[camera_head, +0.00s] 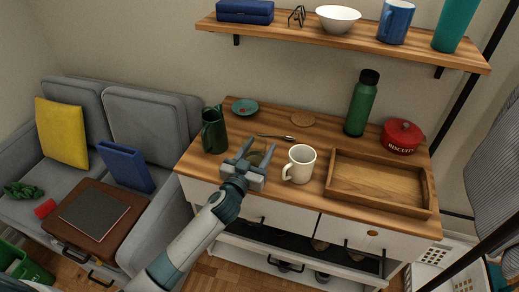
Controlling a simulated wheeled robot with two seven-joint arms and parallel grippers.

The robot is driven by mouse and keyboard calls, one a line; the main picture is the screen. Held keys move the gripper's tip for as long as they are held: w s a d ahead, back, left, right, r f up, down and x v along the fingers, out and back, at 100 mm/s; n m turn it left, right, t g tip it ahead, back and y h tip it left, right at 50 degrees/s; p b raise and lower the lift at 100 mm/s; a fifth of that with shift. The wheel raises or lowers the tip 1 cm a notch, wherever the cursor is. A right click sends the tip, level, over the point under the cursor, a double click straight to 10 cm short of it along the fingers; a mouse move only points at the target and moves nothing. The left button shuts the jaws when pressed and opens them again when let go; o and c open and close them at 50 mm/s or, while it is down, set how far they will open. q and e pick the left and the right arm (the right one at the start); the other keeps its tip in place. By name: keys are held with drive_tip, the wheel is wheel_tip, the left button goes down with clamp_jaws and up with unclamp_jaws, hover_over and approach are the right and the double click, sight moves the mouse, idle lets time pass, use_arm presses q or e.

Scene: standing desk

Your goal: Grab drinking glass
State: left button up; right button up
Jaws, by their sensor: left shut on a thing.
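My left gripper (257,149) reaches over the front of the wooden desk top (227,115) from the lower left. Its two fingers stand on either side of a small, dark, see-through thing, the drinking glass (256,158), and are shut on it. The gripper body hides the lower part of the glass, so I cannot tell whether it touches the desk. My right gripper is not in view.
A white mug (301,165) stands close to the right of the gripper, and a green jug (214,131) to its left. A spoon (277,137) lies behind. A wooden tray (333,177), red biscuit tin (402,137) and green bottle (361,103) are farther right. A shelf (350,44) hangs above.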

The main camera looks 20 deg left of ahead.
sight(259, 136)
use_arm(q)
drive_tip(key=shift+r, duration=2.65)
drive_tip(key=shift+r+p, duration=0.35)
drive_tip(key=shift+r, duration=1.5)
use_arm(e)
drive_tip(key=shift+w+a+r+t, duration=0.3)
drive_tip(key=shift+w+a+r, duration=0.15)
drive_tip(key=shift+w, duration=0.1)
